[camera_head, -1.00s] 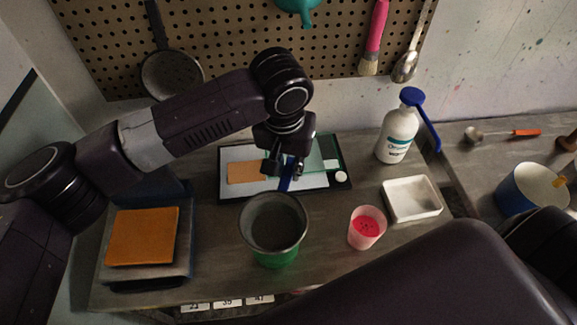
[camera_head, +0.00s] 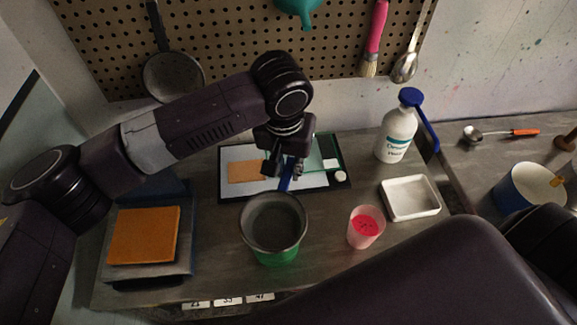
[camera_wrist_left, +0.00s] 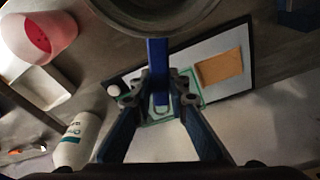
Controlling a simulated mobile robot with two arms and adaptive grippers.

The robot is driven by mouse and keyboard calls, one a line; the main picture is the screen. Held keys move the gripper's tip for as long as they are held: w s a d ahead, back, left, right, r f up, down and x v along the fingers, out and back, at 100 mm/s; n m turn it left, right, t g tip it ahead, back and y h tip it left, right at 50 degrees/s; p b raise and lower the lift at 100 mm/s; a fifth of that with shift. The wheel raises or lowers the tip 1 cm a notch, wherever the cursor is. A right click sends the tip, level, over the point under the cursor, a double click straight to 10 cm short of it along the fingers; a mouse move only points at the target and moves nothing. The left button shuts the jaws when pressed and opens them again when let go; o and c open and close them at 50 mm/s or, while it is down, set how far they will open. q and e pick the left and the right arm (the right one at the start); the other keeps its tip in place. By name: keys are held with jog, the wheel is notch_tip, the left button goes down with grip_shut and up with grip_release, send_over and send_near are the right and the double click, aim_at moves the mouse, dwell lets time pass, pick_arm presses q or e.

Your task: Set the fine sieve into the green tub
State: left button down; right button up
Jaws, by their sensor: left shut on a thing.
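The fine sieve (camera_head: 273,221) is a round dark grey bowl with a blue handle (camera_head: 285,182). My left gripper (camera_head: 283,168) is shut on this handle. The sieve's bowl is at the mouth of the green tub (camera_head: 278,257), covering its opening; only the tub's green lower front shows. I cannot tell whether the sieve rests on the tub's rim. In the left wrist view the fingers (camera_wrist_left: 159,92) grip the blue handle (camera_wrist_left: 157,60), and part of the bowl (camera_wrist_left: 165,14) shows at the top edge. My right gripper is out of view.
A pink-filled cup (camera_head: 365,228) and a white tray (camera_head: 411,197) stand right of the tub. A white bottle (camera_head: 395,137) with a blue top stands behind them. A dark-edged board (camera_head: 230,193) lies behind the tub. An orange square (camera_head: 143,236) lies at left.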

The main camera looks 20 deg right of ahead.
pick_arm(q)
jog(key=c, duration=1.8)
grip_release()
notch_tip(320, 180, up, 12)
jog(key=s+a, duration=0.1)
jog(key=shift+s+a+f, duration=0.15)
jog(key=shift+s, duration=0.15)
